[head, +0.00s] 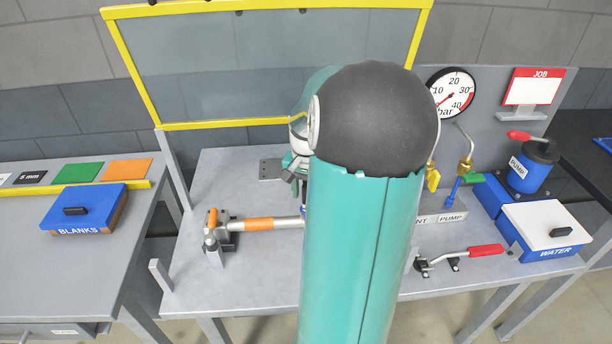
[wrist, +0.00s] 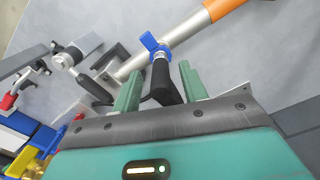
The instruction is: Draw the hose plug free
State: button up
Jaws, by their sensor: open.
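A plug-like part with a black grip (wrist: 166,82) and a short silver stem shows in the wrist view. A blue winged collar (wrist: 151,43) sits at the stem's far end, beside a silver bar. I take this part for the hose plug. My gripper (wrist: 157,78) is open, with its two green fingers on either side of the black grip. A gap shows at the right finger; I cannot tell whether the left one touches. In the head view my arm hides the plug and most of the gripper.
A silver bar with an orange sleeve (head: 259,224) lies on the bench, left of my arm. A red-handled clamp (head: 485,250), white-topped WATER box (head: 541,228) and blue PUMP can (head: 532,168) stand right. A yellow-framed screen (head: 111,50) rises behind.

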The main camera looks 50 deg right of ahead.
jog(key=shift+f, duration=1.55)
grip_shut()
